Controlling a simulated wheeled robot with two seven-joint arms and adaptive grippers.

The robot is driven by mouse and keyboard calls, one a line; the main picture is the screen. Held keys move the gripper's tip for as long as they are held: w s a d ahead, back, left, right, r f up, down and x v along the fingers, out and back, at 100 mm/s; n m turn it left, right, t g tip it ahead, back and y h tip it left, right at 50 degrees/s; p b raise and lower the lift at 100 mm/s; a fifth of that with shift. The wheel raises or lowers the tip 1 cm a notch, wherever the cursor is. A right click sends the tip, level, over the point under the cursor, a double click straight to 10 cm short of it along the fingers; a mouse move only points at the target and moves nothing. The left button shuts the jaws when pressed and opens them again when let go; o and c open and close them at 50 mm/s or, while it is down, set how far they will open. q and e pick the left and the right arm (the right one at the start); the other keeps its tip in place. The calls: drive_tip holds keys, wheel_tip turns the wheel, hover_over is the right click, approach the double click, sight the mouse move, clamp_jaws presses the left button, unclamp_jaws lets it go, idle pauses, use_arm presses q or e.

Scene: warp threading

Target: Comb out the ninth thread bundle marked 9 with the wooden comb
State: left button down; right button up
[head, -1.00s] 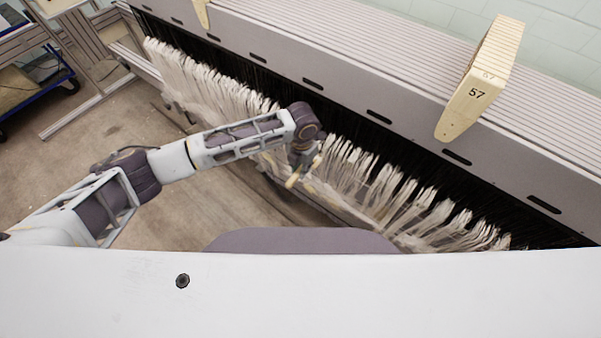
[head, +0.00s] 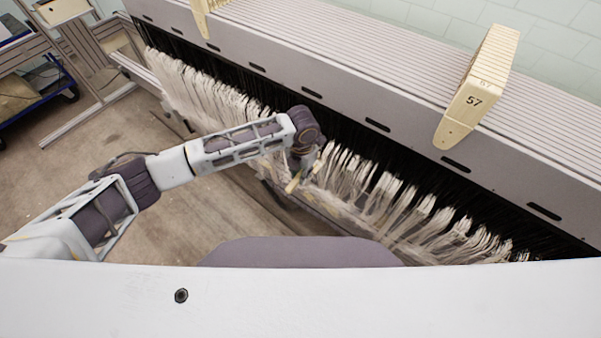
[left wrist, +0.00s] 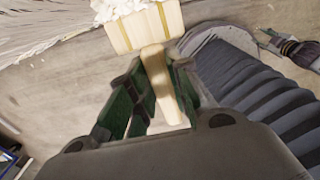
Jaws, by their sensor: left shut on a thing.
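My left gripper (left wrist: 155,95) is shut on the handle of the wooden comb (left wrist: 146,27) in the left wrist view. The comb's wide pale head points away from the gripper, beside white threads (left wrist: 40,28). In the head view the left gripper (head: 297,178) is at the front of the row of white thread bundles (head: 222,100), near its middle. Only a small pale part of the comb shows there. Bundle numbers, including 9, are too small to read, so I cannot tell which bundle the comb is at. My right gripper is out of view.
The long grey slotted beam (head: 290,78) runs diagonally behind the threads. A cart with a blue frame (head: 40,105) stands at the far left. Bare floor (head: 100,140) lies left of the threads.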

use_arm(q)
drive_tip(key=shift+w+d, duration=0.35)
drive_tip(key=shift+w, duration=0.15)
idle(0.3)
drive_tip(key=shift+w, duration=0.1)
idle(1.3)
drive_tip(key=shift+f+b, duration=0.8)
drive_tip(key=shift+f, duration=1)
drive_tip(key=shift+w+d+f+b, duration=0.1)
drive_tip(key=shift+f+b, duration=0.85)
drive_tip(key=shift+f, duration=0.8)
